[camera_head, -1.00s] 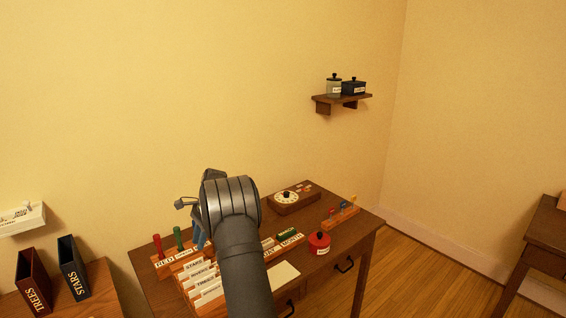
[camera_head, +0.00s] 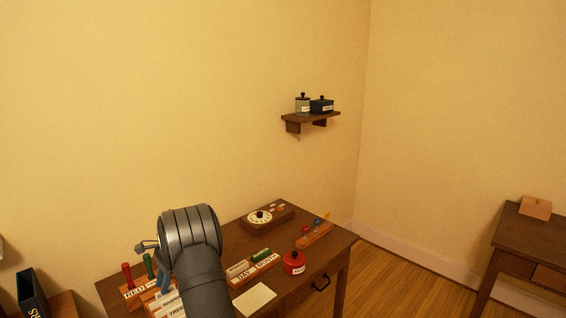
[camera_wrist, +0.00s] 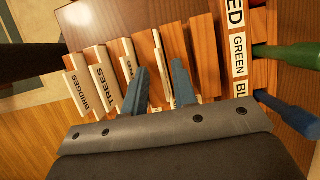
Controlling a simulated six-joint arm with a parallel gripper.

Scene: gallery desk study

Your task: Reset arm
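My arm (camera_head: 190,235) reaches over the left part of the desk (camera_head: 225,245). In the wrist view my gripper (camera_wrist: 158,80) shows two blue-grey fingers held apart, with no object gripped between them. The fingers are over a wooden card rack with labelled dividers, including TREES (camera_wrist: 110,80) and BRIDGES (camera_wrist: 85,92). I cannot tell how high they are above it.
Red (camera_head: 127,275) and green (camera_head: 149,266) handles stand near my gripper.

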